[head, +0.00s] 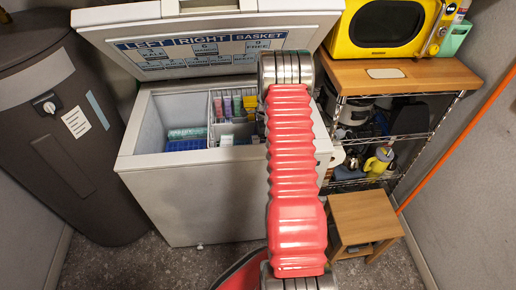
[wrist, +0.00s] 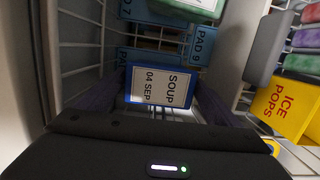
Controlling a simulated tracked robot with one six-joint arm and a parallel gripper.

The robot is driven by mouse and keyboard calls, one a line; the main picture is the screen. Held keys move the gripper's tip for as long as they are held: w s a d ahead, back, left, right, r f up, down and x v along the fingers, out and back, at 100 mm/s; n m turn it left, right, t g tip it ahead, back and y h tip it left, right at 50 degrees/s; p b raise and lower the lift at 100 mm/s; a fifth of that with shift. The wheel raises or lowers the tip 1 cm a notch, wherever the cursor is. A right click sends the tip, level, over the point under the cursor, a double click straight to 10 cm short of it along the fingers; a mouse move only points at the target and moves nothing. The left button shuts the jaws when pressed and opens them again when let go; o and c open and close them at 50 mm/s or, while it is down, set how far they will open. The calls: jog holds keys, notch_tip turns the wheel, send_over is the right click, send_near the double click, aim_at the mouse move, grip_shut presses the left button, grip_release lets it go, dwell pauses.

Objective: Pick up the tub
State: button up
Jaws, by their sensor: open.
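A tub with a blue rim and a white label reading "SOUP 04 SEP" (wrist: 160,86) sits in the middle of the wrist view, low inside a white wire basket (wrist: 82,46). My gripper (wrist: 157,92) is open, with one dark finger to the left of the tub and one to the right. I cannot tell whether either finger touches it. The gripper body hides what lies nearest the camera. In the head view my red arm reaches over the open chest freezer (head: 215,195), and my gripper and this tub cannot be made out there.
Blue packs marked PAD 7 and PAD 9 (wrist: 203,45) lie beyond the tub, with a green-edged package (wrist: 195,8) above. A yellow ICE POPS box (wrist: 284,106) is to the right. The freezer lid (head: 200,45) stands raised. A wooden-topped shelf (head: 400,75) stands to the right.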

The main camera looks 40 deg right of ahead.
aim_at(258, 142)
dwell(0.4)
jog(key=c, duration=1)
jog(key=shift+r, duration=0.15)
jog(key=shift+c, duration=0.2)
notch_tip(258, 142, up, 10)
jog(key=shift+f, duration=0.1)
dwell(0.4)
